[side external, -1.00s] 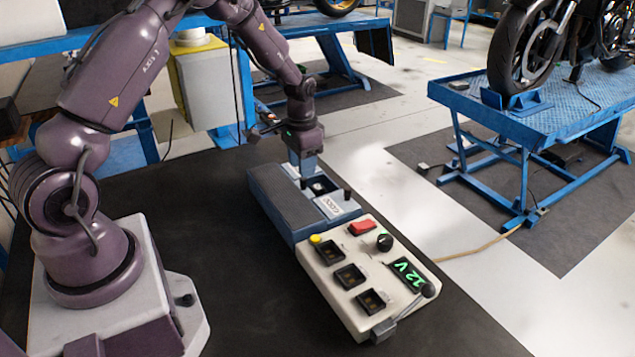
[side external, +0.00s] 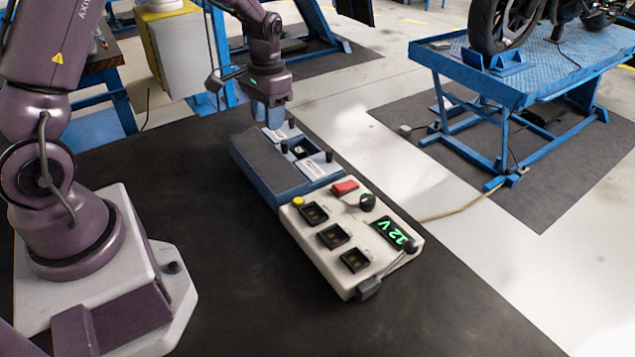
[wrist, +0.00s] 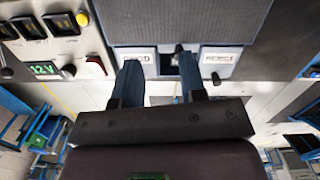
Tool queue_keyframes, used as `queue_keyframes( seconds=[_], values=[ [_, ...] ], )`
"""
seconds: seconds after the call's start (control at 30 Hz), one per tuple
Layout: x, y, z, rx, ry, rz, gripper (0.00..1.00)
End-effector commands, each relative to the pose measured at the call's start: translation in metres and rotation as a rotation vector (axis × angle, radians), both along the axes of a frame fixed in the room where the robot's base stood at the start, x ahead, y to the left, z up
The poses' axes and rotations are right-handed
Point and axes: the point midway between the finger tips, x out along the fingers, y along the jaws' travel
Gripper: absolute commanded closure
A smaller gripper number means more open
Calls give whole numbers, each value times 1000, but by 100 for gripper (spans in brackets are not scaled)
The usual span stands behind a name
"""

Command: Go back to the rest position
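My gripper (side external: 269,115) hangs fingers-down above the far end of a blue-grey box (side external: 262,171) with a dark top. In the wrist view its two blue fingers (wrist: 158,64) stand apart, with nothing held between them. Behind them in that view is the box's edge, with a lid marked GOOD (wrist: 144,58), a lid marked REJECT (wrist: 222,57) and a dark peg between. In the side view the fingertips appear just above the far lid, and I cannot tell the exact gap.
A cream control panel (side external: 330,275) with a red switch, black knob, several dark sockets and a green 12 V display adjoins the box. The dark table (side external: 190,170) is bare around them. A blue motorcycle stand (side external: 545,75) stands beyond to the right.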

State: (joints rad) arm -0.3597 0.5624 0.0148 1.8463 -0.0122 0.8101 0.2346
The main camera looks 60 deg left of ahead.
Motion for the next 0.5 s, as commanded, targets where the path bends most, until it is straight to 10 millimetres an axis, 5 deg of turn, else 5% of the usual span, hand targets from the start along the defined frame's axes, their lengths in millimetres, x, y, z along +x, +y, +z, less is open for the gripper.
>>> queue_keyframes(
  seconds=[0.3, 0.5],
  values=[
    [-62, -65, 100, 38, -121, 21, 62],
    [-110, -101, 144, 54, -249, -5, 62]
  ],
)
